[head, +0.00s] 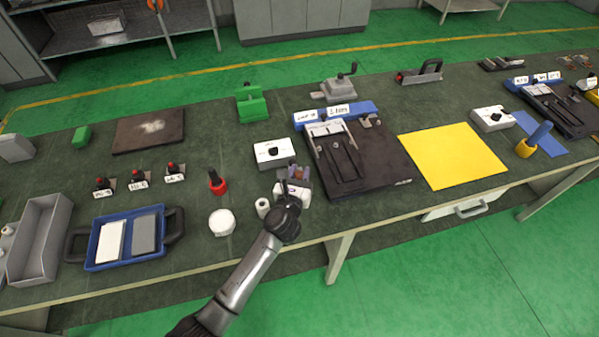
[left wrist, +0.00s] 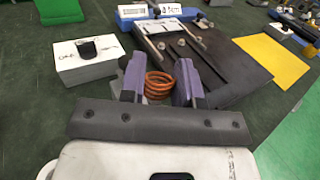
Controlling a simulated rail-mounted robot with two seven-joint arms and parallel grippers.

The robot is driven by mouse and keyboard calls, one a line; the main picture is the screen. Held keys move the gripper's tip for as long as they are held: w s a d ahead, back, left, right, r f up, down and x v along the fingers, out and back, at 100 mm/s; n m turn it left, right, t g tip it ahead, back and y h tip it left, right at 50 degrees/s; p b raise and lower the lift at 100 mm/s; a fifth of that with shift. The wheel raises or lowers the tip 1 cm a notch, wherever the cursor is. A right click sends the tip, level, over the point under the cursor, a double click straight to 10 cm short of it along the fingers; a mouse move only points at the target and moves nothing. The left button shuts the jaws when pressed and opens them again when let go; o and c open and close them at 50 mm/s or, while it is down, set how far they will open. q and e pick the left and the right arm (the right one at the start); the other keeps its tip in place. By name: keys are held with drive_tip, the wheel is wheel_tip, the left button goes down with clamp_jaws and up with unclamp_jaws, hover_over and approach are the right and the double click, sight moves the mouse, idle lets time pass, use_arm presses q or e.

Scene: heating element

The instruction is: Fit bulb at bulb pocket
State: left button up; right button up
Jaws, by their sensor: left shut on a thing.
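My left gripper (head: 293,174) is over the bench, just left of a black fixture. In the left wrist view its purple fingers (left wrist: 158,86) are shut on an orange coil (left wrist: 158,84), which sits between them. The coil's lower end is hidden by the gripper body, and I cannot tell whether it touches anything below. No part is plainly recognisable as a bulb or a bulb pocket. The black fixture (head: 391,167) has metal rails and a blue labelled strip at its back; it also shows in the left wrist view (left wrist: 235,62). My right gripper is not in view.
A white box with a black knob (head: 264,158) stands behind-left of the gripper. A white cylinder (head: 262,207), a round white part (head: 221,224) and a red-based part (head: 217,184) stand to the left. A yellow sheet (head: 452,155) lies flat at right.

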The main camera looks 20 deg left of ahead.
use_arm(q)
drive_tip(key=shift+f+b, duration=0.5)
drive_tip(key=shift+f, duration=0.3)
drive_tip(key=shift+f+b, duration=0.5)
drive_tip(key=shift+f, duration=0.1)
drive_tip(key=shift+f+b, duration=0.75)
drive_tip(key=shift+f, duration=0.2)
drive_tip(key=o, duration=1)
drive_tip(key=shift+s+d, duration=0.1)
drive_tip(key=shift+s, duration=0.4)
drive_tip(key=s+d+p, duration=0.1)
drive_tip(key=s, duration=1.1)
drive_tip(key=shift+s+d+p, duration=0.15)
drive_tip(key=shift+s+p, duration=0.25)
